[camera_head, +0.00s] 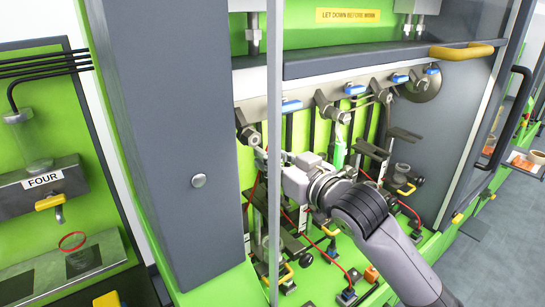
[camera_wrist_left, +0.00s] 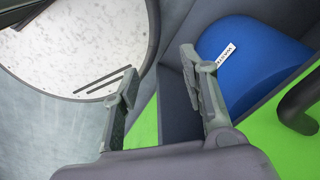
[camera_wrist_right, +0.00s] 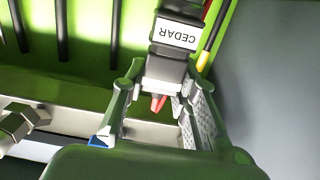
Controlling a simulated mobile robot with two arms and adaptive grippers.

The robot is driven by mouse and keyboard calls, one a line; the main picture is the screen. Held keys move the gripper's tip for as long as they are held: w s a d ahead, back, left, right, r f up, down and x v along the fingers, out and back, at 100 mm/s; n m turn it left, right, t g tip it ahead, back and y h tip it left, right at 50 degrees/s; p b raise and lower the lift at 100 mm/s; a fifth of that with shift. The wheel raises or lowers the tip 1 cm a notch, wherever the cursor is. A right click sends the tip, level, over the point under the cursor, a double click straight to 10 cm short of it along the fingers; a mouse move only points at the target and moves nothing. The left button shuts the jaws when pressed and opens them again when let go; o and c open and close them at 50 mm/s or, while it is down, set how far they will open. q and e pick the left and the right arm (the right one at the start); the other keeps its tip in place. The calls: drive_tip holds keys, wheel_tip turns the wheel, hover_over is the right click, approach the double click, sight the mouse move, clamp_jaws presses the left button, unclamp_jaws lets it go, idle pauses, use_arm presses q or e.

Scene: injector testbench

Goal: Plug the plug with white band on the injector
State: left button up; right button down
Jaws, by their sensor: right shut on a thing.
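My right gripper (camera_wrist_right: 160,112) is shut on a dark plug (camera_wrist_right: 174,62) with a white band that reads CEDAR. A small red piece shows at the plug's end, between the fingers. In the head view my right gripper (camera_head: 268,158) is close to the left metal injector (camera_head: 245,128), behind a thin vertical post; the plug is not clear there. Other injectors (camera_head: 328,106) sit to the right along the rail. In the right wrist view a metal fitting (camera_wrist_right: 20,125) is at the lower left, apart from the plug. My left gripper (camera_wrist_left: 158,88) is open and empty, away from the bench.
Hanging cables and yellow-handled parts crowd the bench below. A yellow handle (camera_head: 462,52) is at the upper right. A blue rounded object (camera_wrist_left: 250,60) is near my left gripper.

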drive_tip(key=c, duration=1.2)
unclamp_jaws()
